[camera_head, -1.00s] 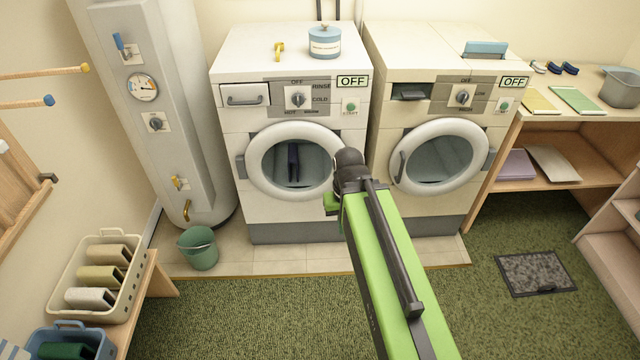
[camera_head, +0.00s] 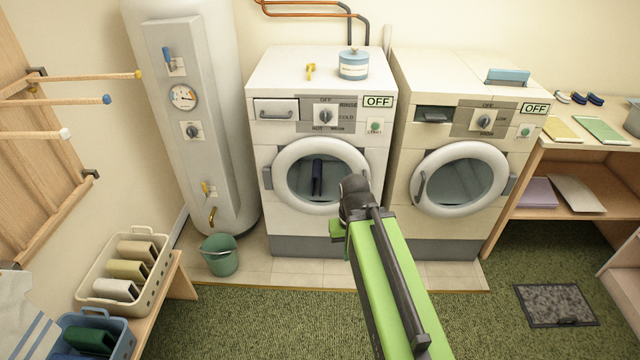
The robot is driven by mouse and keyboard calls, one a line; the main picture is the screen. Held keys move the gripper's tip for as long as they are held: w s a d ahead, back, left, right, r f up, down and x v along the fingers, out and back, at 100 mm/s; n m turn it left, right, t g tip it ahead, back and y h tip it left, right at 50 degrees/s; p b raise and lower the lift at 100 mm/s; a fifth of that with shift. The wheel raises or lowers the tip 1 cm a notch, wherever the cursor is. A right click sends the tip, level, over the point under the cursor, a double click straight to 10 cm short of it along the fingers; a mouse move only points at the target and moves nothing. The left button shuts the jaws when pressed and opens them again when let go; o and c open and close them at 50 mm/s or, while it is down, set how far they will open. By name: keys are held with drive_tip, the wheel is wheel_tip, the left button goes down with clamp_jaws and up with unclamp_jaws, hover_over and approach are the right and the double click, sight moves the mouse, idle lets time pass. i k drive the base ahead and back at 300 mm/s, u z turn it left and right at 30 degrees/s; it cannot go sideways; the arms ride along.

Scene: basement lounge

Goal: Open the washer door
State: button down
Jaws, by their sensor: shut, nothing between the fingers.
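The washer (camera_head: 312,225) is the left white machine, with HOT, COLD and RINSE marks around its dial and a sign reading OFF. Its round door (camera_head: 284,180) has a white ring and dark glass and looks shut. A hinge-like grey part is at the door's left edge. Something dark shows behind the glass. My green arm reaches up from the bottom, and my gripper (camera_head: 345,212) is at its dark end, shut and empty, in front of the door's lower right.
A similar machine (camera_head: 440,233) with a shut round door stands close on the right. A green bucket (camera_head: 219,262) stands on the tiles at the washer's left, beside the tall tank (camera_head: 160,75). Baskets on a bench fill the lower left. Green carpet in front is open.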

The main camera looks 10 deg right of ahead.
sight(275, 177)
drive_tip(key=u, duration=0.1)
drive_tip(key=i, duration=0.75)
drive_tip(key=u, duration=1.4)
drive_tip(key=k, duration=0.55)
drive_tip(key=z, duration=0.55)
drive_tip(key=i, duration=0.5)
drive_tip(key=u, duration=0.05)
